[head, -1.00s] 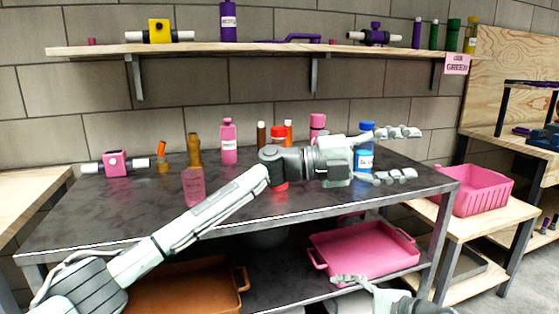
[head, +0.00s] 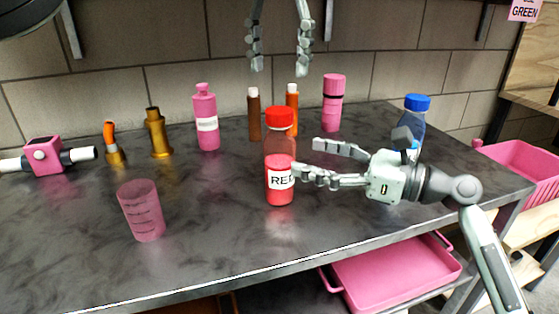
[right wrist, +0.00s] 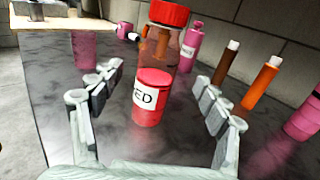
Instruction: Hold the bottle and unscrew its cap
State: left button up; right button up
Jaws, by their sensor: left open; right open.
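A clear bottle with red contents, a "RED" label and a red cap (head: 279,118) stands upright on the dark table; the bottle body (head: 280,190) also shows in the right wrist view (right wrist: 150,105). The cap is on the bottle in both views (right wrist: 169,13). My right gripper (head: 310,159) comes in from the right, open, its fingertips just beside the bottle. In the right wrist view the bottle stands ahead between its spread fingers (right wrist: 160,92). My left gripper (head: 278,70) hangs open and empty, fingers down, above and behind the red cap in the picture.
A pink cup (head: 141,212) stands front left. Pink (head: 206,125), brown (head: 254,118), orange (head: 293,100) and blue-capped (head: 415,118) bottles stand behind. A pink tray (head: 395,275) is below the table. The front middle of the table (head: 220,245) is clear.

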aim_at(294, 153)
pick_arm(q)
jog(key=shift+s, duration=0.15)
pick_arm(e)
jog(key=x, duration=0.7)
jog(key=shift+s, duration=0.15)
grip_shut()
